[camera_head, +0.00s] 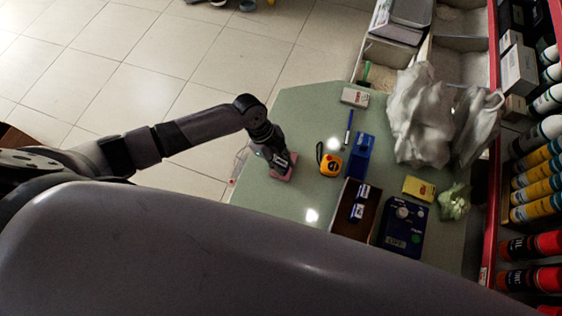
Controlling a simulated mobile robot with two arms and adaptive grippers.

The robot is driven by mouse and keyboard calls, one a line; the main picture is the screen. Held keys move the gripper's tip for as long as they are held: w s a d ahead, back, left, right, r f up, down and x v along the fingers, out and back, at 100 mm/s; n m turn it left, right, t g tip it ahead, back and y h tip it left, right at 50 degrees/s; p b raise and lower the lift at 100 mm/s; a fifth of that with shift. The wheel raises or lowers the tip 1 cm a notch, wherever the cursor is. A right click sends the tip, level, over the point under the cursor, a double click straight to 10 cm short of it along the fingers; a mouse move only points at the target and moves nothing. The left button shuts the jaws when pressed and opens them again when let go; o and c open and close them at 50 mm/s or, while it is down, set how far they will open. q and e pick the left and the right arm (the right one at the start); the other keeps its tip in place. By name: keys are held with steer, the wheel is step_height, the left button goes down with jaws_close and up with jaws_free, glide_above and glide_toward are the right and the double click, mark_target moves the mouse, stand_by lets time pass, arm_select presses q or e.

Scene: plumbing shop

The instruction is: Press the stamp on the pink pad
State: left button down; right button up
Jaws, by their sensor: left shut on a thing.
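The pink pad (287,176) lies near the left edge of the green table, partly covered by my left gripper. My left gripper (279,162) comes in from the left and points down right over the pad. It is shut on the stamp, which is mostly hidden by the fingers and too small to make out. I cannot tell whether the stamp touches the pad. My right gripper is not in view.
On the green table (300,112), a yellow tape measure (331,165), blue holder (359,156), brown tray (344,222) and dark blue device (403,228) stand to the right. White plastic bags (420,115) lie behind. The table's upper left is clear.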

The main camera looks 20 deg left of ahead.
arm_select(q)
steer(key=shift+f+b, duration=0.35)
steer(key=shift+f, duration=0.15)
steer(key=shift+f, duration=0.1)
stand_by(1.1)
steer(key=shift+r+p, duration=2.6)
steer(key=shift+r, duration=0.5)
steer(key=shift+w, duration=0.1)
